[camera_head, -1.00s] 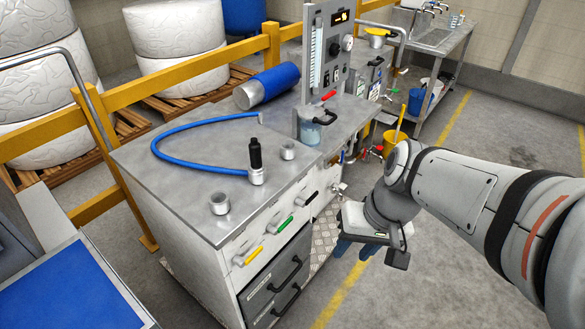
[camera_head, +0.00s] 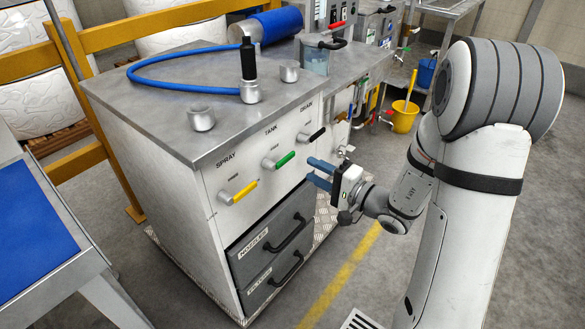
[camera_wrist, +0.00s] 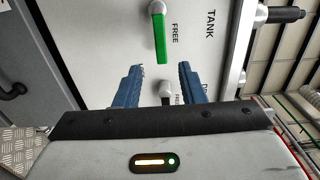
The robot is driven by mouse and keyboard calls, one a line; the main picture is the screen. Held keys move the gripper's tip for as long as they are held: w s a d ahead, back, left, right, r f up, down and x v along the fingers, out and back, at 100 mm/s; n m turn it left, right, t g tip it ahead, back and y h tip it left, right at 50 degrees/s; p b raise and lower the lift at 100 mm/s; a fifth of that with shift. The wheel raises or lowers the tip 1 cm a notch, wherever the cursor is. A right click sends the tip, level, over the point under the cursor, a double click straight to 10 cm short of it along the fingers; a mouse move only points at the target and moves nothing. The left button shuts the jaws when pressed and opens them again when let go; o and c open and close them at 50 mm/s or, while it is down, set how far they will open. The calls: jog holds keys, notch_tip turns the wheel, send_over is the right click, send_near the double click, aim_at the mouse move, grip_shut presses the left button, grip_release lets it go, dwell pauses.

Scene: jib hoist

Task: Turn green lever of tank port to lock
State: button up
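The green lever (camera_head: 284,160) sits on the cabinet's front panel under the word TANK, between a yellow lever under SPRAY and a black lever under DRAIN. It lies nearly level across the panel. In the wrist view the green lever (camera_wrist: 160,35) is beyond the fingertips, and FREE is printed beside it. My gripper (camera_head: 318,174) is at the panel's right, a little below and right of the green lever. Its blue fingers are apart with nothing between them in the wrist view (camera_wrist: 160,84). The black lever (camera_wrist: 166,92) shows partly, low between the fingers.
The yellow lever (camera_head: 238,190) is left of the green one. Drawers with black handles (camera_head: 288,236) are below. Port collars, a black-handled fitting and a blue hose (camera_head: 180,88) are on the cabinet top. A yellow bucket (camera_head: 404,116) stands behind on the floor.

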aim_at(290, 159)
jog(key=x, duration=0.7)
jog(key=shift+a+r, duration=0.1)
jog(key=shift+a, duration=0.1)
grip_shut()
dwell(0.4)
